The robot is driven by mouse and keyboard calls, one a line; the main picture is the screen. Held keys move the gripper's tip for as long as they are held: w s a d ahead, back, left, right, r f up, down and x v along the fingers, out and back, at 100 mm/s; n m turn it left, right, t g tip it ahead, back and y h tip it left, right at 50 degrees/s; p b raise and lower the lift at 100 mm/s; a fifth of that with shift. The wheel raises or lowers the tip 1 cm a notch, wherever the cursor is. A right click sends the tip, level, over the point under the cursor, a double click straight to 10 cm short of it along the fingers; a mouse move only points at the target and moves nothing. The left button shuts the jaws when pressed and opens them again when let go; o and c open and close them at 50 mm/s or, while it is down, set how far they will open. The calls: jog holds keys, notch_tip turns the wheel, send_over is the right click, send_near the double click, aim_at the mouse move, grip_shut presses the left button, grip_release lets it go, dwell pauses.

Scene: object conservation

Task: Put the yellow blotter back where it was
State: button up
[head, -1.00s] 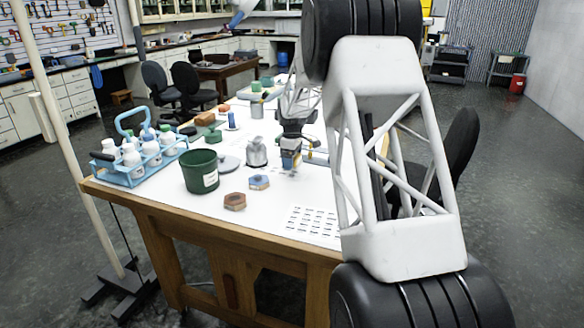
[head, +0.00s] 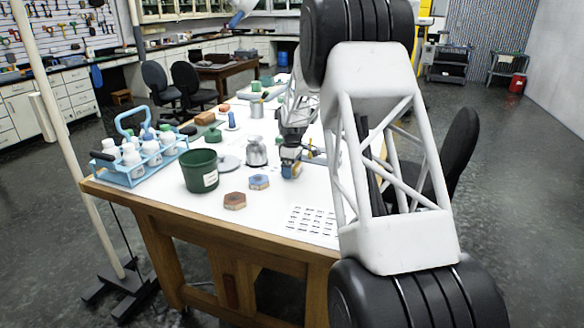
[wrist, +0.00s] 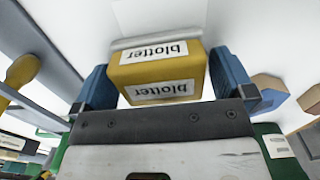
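The yellow blotter (wrist: 155,76) is a small block with white labels reading "blotter" and a grey strip along its far edge. In the wrist view it sits between the two blue fingers of my gripper (wrist: 160,88), which lie against its sides. In the head view my gripper (head: 291,161) points down at the white tabletop, with the blotter (head: 291,173) low between its fingers, at or very near the surface. Its underside is hidden, so contact with the table cannot be told for sure.
A metal kettle-like vessel (head: 256,152) stands just left of my gripper. Blue (head: 259,182) and brown (head: 235,201) hexagonal blocks, a green bucket (head: 200,172) and a blue bottle carrier (head: 137,160) are farther left. A printed sheet (head: 312,221) lies in front. White table (head: 262,218) between is clear.

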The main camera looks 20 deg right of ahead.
notch_tip(320, 180, up, 12)
jog(key=shift+r, duration=0.15)
dwell(0.8)
dwell(0.7)
jog(key=s+a+r+m, duration=0.1)
jog(key=s+a+r, duration=0.3)
jog(key=s, duration=0.5)
jog(key=s+a+r+m+t, duration=0.1)
jog(key=s+a+r+m, duration=0.15)
jog(key=s+a, duration=0.45)
jog(key=s+a+r+m, duration=0.1)
jog(key=s+a+r, duration=0.35)
jog(key=s, duration=0.55)
jog(key=s+a+f+m, duration=0.1)
jog(key=s+a+f, duration=0.1)
jog(key=s, duration=0.8)
jog(key=s+a+f+m+t, duration=0.1)
jog(key=s+a+f+m, duration=0.1)
jog(key=s, duration=0.8)
jog(key=s+a+f+m, duration=0.1)
jog(key=s+a+f, duration=0.2)
jog(key=s, duration=0.7)
jog(key=shift+s+a+f+m+t, duration=0.25)
jog(key=shift+s+a+m+t, duration=0.1)
jog(key=shift+a, duration=0.5)
